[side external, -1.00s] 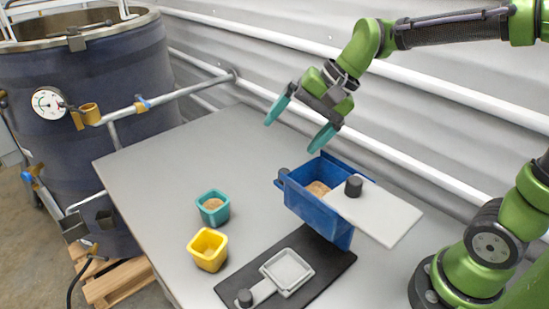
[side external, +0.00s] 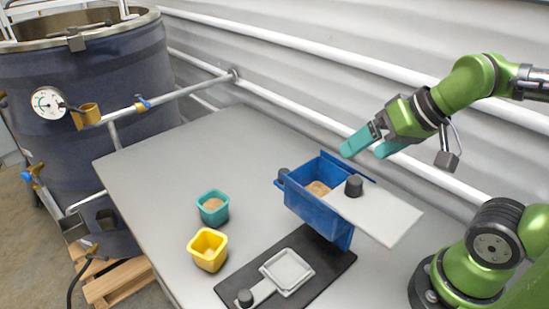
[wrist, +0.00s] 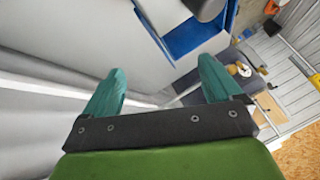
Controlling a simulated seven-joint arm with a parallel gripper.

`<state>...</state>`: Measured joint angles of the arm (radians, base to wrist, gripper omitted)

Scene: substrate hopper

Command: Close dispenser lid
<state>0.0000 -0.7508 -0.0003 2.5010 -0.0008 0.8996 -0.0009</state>
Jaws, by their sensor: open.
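The dispenser (side external: 312,208) is a blue hopper on a dark base plate, with brown grain inside. Its lid (side external: 385,217) is a flat white-grey plate with a dark knob (side external: 354,186). The lid is slid to the right, so the left part of the hopper is uncovered. My gripper (side external: 364,147) is open and empty, above and behind the hopper and the lid. In the wrist view, my gripper's teal fingers (wrist: 160,88) are spread with nothing between them. A blue edge of the hopper (wrist: 198,38) and part of the pale lid (wrist: 170,14) show at the top.
A teal cup (side external: 213,207) with grain and an empty yellow cup (side external: 208,249) stand left of the dispenser. A white square tray with a dark knob (side external: 287,270) lies on the base plate (side external: 318,283). White pipes run along the wall behind. The table's left side is clear.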

